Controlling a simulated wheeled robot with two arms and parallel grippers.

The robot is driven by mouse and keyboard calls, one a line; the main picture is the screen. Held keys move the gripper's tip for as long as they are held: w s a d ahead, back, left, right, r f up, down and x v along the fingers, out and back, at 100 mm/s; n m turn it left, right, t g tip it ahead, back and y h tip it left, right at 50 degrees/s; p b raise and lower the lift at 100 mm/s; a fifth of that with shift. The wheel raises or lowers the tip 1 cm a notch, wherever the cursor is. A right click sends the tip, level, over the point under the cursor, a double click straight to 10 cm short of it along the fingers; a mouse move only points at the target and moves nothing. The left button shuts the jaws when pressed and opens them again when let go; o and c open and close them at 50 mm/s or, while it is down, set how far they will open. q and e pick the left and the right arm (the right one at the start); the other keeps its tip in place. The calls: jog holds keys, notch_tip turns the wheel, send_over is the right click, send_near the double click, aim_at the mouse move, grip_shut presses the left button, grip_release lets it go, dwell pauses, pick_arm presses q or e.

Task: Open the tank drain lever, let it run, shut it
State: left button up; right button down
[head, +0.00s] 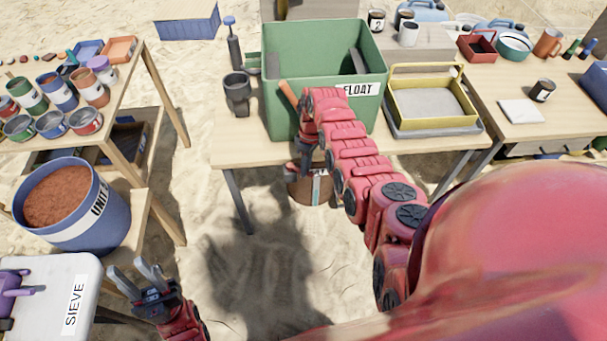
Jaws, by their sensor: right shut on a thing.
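The green tank (285,58), labelled FLOAT, stands on the middle table. An orange lever-like bar (288,94) slants at its front left side. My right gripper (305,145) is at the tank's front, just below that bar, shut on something. Its fingertips are small and partly hidden by my own wrist, and I take the held thing to be the drain lever. A brown bucket (300,190) shows below the hand, partly behind my arm; I cannot see any water running. My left gripper (138,272) is open and empty at the lower left, by the SIEVE box.
A dark cup (237,92) stands left of the tank, and a yellow sieve tray (445,121) to its right. A blue UNIT bucket (85,236) of brown soil and the white SIEVE box (78,268) are at lower left.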

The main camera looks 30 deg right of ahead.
jog(key=shift+w+d+n+b, duration=0.35)
jog(key=shift+w+n+b, duration=0.05)
jog(key=shift+n+b, duration=0.65)
jog(key=c, duration=0.8)
grip_release()
jog(key=shift+o, duration=0.2)
jog(key=shift+r, duration=0.1)
notch_tip(320, 180, up, 17)
jog(key=w+d+b, duration=0.1)
jog(key=w+d, duration=0.1)
jog(key=shift+w, duration=0.25)
jog(key=shift+d, duration=0.1)
